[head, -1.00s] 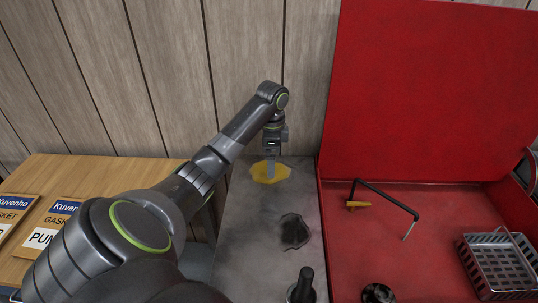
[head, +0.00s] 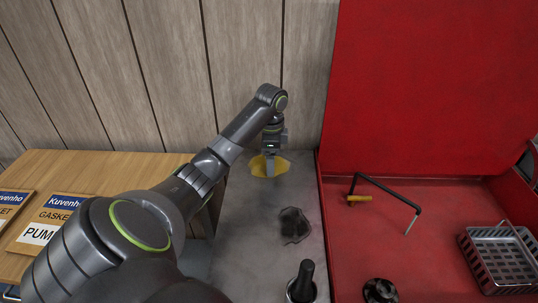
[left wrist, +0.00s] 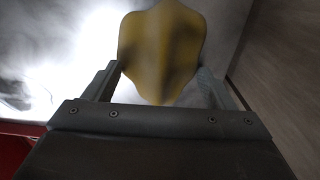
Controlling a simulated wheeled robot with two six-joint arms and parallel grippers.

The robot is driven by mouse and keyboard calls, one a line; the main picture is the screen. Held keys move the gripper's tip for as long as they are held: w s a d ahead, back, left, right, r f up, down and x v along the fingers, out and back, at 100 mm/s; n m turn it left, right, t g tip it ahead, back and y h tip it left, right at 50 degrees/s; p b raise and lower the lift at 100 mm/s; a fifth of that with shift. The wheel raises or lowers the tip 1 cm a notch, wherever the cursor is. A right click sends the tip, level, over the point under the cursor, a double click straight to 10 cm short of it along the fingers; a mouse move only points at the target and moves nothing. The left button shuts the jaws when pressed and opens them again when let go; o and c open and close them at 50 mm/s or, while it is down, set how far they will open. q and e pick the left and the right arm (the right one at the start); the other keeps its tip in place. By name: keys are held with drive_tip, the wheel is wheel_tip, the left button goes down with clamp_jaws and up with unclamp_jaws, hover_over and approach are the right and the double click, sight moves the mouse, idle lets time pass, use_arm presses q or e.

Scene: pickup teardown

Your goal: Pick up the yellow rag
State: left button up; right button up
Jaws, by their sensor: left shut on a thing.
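The yellow rag (head: 281,166) is at the far end of the grey worktop, below my left gripper (head: 270,165) in the head view. In the left wrist view the yellow rag (left wrist: 162,50) stands bunched between the two fingers of my left gripper (left wrist: 160,82), which is shut on it. I cannot tell whether the rag's lower part still touches the worktop. My right gripper is not in view.
A dark crumpled rag (head: 294,225) and a black-handled tool (head: 304,280) are nearer on the grey worktop (head: 250,235). To the right is a red tray (head: 400,255) with a bent bar (head: 388,193) and a wire basket (head: 499,260). A wooden table (head: 110,168) is left.

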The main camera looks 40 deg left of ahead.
use_arm(q)
drive_tip(key=shift+r, duration=0.1)
drive_tip(key=shift+r+p, duration=0.4)
drive_tip(key=shift+r, duration=0.05)
wheel_tip(320, 180, up, 8)
drive_tip(key=p, duration=0.7)
drive_tip(key=shift+f, duration=0.15)
drive_tip(key=shift+r+p, duration=0.65)
drive_tip(key=shift+p, duration=0.05)
